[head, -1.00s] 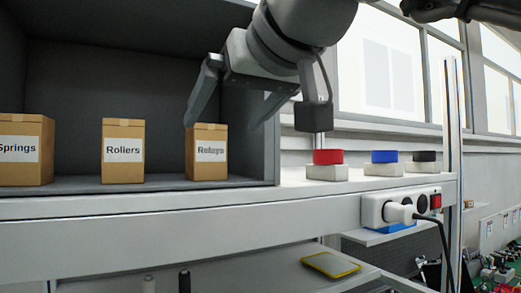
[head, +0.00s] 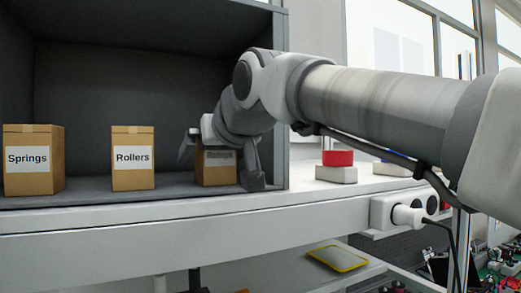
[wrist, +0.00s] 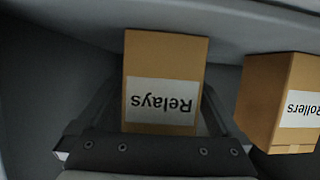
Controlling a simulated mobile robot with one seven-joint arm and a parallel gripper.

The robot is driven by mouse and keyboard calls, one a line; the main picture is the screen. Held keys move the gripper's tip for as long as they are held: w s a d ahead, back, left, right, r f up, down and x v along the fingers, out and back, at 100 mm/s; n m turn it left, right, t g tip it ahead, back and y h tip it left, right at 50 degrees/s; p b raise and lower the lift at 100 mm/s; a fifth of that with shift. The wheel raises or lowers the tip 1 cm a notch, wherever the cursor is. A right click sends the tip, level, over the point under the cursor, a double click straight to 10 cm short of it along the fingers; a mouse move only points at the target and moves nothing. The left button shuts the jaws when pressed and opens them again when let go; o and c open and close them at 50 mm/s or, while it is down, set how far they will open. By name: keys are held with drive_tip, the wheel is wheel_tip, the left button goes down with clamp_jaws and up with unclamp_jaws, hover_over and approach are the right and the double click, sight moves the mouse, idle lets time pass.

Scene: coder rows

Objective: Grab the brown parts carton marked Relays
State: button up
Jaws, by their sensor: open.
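The brown Relays carton (head: 216,176) stands upright on the shelf floor near the right wall of the cubby. My gripper (head: 218,166) is open around it, one finger on each side, and hides its upper part in the head view. In the wrist view the Relays carton (wrist: 165,60) appears upside down, its label facing my gripper (wrist: 162,92). The fingers lie left and right of the carton. I cannot tell whether either finger touches it.
The Rollers carton (head: 132,172) stands to the left, with a gap between, and the Springs carton (head: 33,172) is farther left. The cubby's right wall (head: 279,110) is close to my gripper. A red-topped block (head: 337,165) sits outside on the ledge.

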drive_tip(key=shift+c, duration=0.3)
drive_tip(key=c, duration=1.5)
drive_tip(key=shift+o, duration=0.2)
drive_tip(key=shift+r, duration=0.15)
